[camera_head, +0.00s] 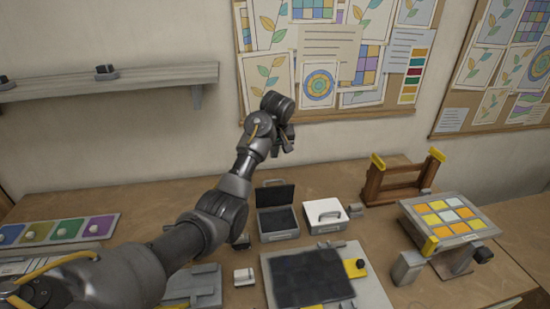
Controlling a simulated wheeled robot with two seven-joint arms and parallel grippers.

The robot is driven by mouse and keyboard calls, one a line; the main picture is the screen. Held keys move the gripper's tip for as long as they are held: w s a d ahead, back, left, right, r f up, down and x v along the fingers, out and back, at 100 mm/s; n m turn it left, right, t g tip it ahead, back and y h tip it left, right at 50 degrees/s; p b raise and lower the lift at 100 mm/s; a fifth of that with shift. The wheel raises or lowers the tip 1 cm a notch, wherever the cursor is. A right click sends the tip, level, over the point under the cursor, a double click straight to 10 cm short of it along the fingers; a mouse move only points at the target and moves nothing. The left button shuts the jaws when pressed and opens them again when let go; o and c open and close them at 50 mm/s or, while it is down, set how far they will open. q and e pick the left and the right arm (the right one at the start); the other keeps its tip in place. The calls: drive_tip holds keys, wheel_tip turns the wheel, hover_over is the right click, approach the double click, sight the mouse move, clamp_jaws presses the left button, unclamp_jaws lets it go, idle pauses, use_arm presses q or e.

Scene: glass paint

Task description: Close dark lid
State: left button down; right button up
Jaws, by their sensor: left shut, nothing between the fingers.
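A small box with a dark lid (274,195) stands on the table in the middle of the view. Its lid is raised, standing up at the back edge, and the dark inside of the box (279,222) shows. My left gripper (287,143) is above and behind the lid, in front of the wall, apart from the lid. It is small and partly hidden by its own wrist, and looks shut and empty. My right gripper is not in view.
A white box with a handle (325,216) stands just right of the dark-lidded box. A dark panel on a pale board (375,290) lies in front. A wooden rack (400,182) and a tilted stand with colored tiles (448,216) are at right. A palette (60,230) lies at left.

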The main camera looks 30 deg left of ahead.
sight(274, 192)
use_arm(q)
wheel_tip(274, 192, down, 8)
drive_tip(key=s+p, duration=0.1)
drive_tip(key=p, duration=0.5)
drive_tip(key=shift+d, duration=0.35)
